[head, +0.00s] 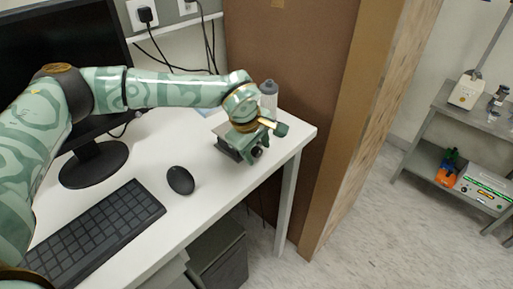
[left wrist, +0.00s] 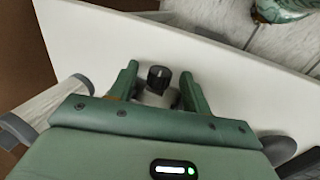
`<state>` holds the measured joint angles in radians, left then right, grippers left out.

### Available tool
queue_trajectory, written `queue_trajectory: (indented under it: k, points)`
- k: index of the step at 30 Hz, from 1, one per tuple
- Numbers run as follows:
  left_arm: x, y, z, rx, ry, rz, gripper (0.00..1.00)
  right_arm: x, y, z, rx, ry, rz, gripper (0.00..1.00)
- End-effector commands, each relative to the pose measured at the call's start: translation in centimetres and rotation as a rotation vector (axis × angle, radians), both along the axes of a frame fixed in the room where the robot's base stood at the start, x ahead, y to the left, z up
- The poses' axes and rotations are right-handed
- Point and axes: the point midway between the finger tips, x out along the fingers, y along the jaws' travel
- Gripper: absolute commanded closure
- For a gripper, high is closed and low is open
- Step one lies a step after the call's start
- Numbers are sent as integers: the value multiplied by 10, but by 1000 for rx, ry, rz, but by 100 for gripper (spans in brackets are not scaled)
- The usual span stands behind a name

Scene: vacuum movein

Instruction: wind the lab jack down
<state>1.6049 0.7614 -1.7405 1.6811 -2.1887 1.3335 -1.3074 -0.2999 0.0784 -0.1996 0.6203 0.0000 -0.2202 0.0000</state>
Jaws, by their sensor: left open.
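The lab jack (head: 228,150) stands on the white desk near its right end, with its grey top plate partly hidden by my left wrist. Its black knob (head: 257,152) faces the front edge of the desk. My left gripper (head: 250,159) is at the jack, with its fingers near the knob. In the left wrist view, the knob (left wrist: 158,77) shows between the two green fingers of the open left gripper (left wrist: 158,70), with visible gaps on both sides. The rest of the jack is mostly hidden there by the gripper body. My right gripper is not in view.
A clear bottle with a grey cap (head: 269,92) stands behind the jack. A mouse (head: 180,180), a keyboard (head: 95,230) and a monitor (head: 93,165) are on the desk (head: 185,228). A brown cabinet side (head: 290,60) rises beyond the desk's right end.

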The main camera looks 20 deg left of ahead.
Motion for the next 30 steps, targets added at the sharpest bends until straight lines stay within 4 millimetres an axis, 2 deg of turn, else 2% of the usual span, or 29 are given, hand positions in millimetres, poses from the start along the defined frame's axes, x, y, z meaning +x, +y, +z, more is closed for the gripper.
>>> queue_trajectory:
  k: [5,15,18,24,30]
  points:
    - [-4,2,20,-1,-4,0,51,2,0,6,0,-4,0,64]
    - [-28,11,108,-1,-6,0,51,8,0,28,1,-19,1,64]
    - [-34,13,129,-1,-5,0,51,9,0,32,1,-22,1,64]
    - [-41,16,152,0,-1,1,51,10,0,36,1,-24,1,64]
    - [-43,16,156,0,-1,0,51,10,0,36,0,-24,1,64]
